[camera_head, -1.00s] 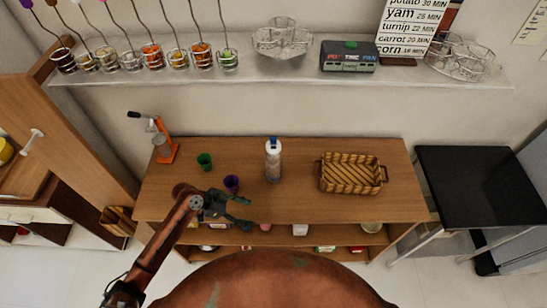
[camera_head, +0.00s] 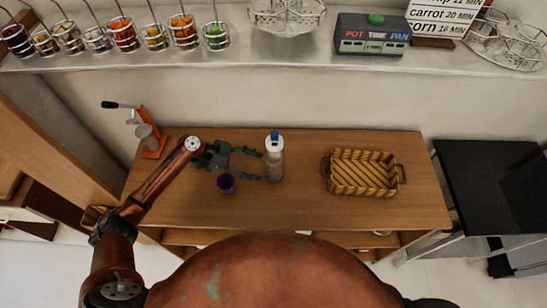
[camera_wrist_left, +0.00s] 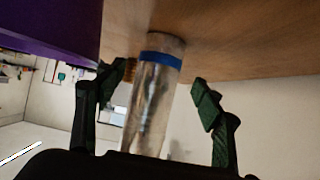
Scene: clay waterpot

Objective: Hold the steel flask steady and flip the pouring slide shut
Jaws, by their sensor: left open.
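The steel flask (camera_head: 274,160) stands upright on the wooden table, with a white top and a blue piece on it. In the left wrist view the flask (camera_wrist_left: 154,100) shows as a shiny cylinder with a blue band, between the two fingers and ahead of them. My left gripper (camera_head: 250,166) is open, just left of the flask, its fingers pointing at it. The gripper (camera_wrist_left: 160,85) holds nothing. Whether the fingertips touch the flask I cannot tell. The pouring slide's position is too small to make out. My right gripper is not in view.
A wicker basket (camera_head: 362,190) is to the right of the flask. An orange press (camera_head: 152,138) stands at the table's left end. The table (camera_head: 290,204) is clear in front of the flask.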

